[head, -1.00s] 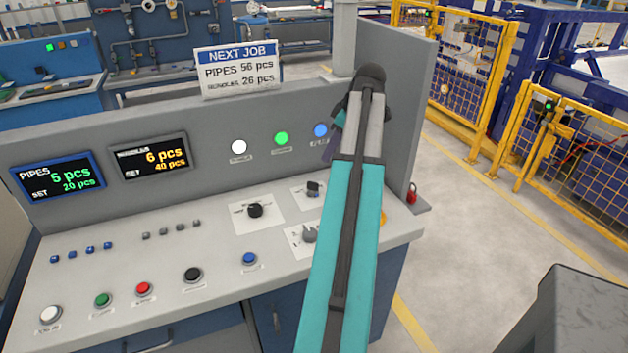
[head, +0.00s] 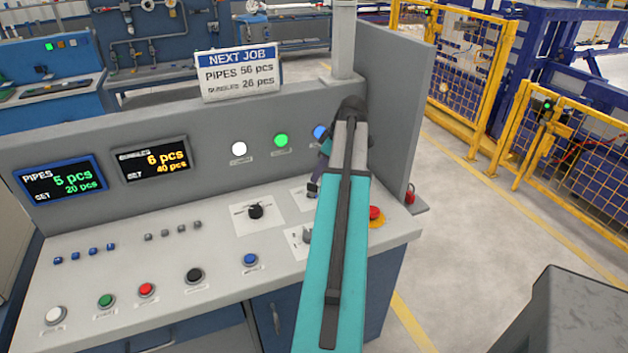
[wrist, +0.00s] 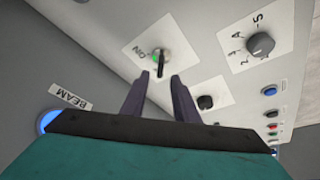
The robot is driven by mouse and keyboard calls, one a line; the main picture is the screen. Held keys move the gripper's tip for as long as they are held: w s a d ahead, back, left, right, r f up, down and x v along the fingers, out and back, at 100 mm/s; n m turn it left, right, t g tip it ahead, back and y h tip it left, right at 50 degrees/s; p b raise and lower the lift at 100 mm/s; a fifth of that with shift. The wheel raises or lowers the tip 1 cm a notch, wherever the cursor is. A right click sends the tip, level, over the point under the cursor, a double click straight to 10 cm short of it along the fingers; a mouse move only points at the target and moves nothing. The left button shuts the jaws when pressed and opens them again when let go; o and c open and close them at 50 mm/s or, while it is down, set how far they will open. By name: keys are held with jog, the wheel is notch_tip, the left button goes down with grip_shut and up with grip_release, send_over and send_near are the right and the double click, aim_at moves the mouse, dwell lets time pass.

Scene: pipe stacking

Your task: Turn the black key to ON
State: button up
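The black key (wrist: 163,60) sits on a white plate with the word ON in the wrist view, with a small green patch beside its dark handle. In the head view the key (head: 312,190) is partly hidden by my gripper (head: 319,172). My gripper also shows in the wrist view (wrist: 159,78), its two dark fingers apart and empty. In that picture the fingertips lie just below the key, one to each side of it; I cannot tell the distance in depth.
A black knob (wrist: 207,102) and a grey numbered selector (wrist: 260,44) are close by. A red button (head: 376,213) stands right of my arm, near the side wall (head: 395,110). Several push buttons line the console's front; the BEAM label (wrist: 71,96) is left of the fingers.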

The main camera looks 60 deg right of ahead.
aim_at(312, 184)
jog(key=shift+p+x, duration=0.55)
jog(key=shift+x, duration=1.9)
grip_shut()
jog(key=shift+a, duration=0.1)
